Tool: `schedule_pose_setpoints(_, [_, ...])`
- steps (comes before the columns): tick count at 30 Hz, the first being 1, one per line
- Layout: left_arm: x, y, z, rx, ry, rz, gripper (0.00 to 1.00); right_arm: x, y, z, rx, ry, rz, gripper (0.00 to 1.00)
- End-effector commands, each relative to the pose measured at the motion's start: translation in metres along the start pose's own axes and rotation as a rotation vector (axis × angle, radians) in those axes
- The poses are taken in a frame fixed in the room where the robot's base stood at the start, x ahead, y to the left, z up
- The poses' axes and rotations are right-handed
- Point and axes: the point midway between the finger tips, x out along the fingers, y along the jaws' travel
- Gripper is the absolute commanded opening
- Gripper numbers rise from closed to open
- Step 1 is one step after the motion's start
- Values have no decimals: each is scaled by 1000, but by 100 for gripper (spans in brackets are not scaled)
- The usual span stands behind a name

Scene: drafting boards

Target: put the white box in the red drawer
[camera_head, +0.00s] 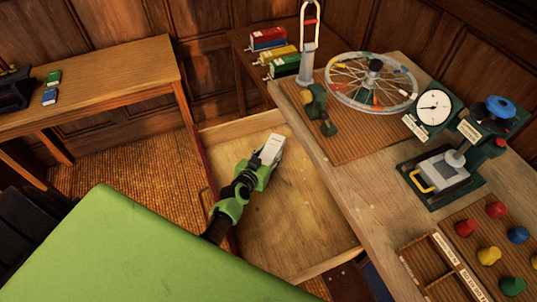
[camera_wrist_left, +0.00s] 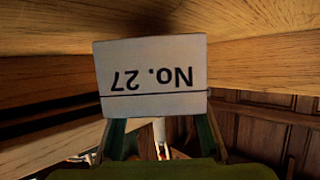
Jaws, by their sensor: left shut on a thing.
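The white box (camera_head: 272,148) is in my left gripper (camera_head: 265,163), which is shut on it. In the left wrist view the box (camera_wrist_left: 150,77) shows a pale face with "No. 27" upside down, between green fingers. An open drawer (camera_head: 300,220) with a bare wooden inside lies below the gripper; a red strip shows along its left edge. The box is over the back part of the drawer; I cannot tell whether it touches the bottom. My right gripper is not in view.
The workbench (camera_head: 345,185) right of the drawer holds a spoked wheel (camera_head: 370,80), a dial gauge (camera_head: 433,107) and coloured knobs (camera_head: 489,256). Red, yellow and green boxes (camera_head: 284,65) stand at the back. The rest of the drawer is free.

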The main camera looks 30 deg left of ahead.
Motion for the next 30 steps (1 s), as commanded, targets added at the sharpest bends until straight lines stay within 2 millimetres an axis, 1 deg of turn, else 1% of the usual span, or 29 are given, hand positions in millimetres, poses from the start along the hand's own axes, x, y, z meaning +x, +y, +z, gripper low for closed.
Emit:
schedule_pose_setpoints(8, [1, -1, 0, -1, 4, -2, 10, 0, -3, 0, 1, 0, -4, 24])
schedule_pose_setpoints(20, [6, -1, 12, 0, 3, -1, 10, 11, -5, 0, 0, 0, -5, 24])
schedule_pose_setpoints(23, [6, -1, 12, -1, 4, -1, 10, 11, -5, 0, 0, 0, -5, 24])
schedule_pose_setpoints(24, [6, -1, 13, -1, 1, -1, 40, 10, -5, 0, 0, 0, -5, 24])
schedule_pose_setpoints(26, [6, -1, 13, -1, 1, -1, 55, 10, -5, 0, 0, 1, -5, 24])
schedule_pose_setpoints(30, [6, -1, 13, -1, 1, -1, 55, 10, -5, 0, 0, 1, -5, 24])
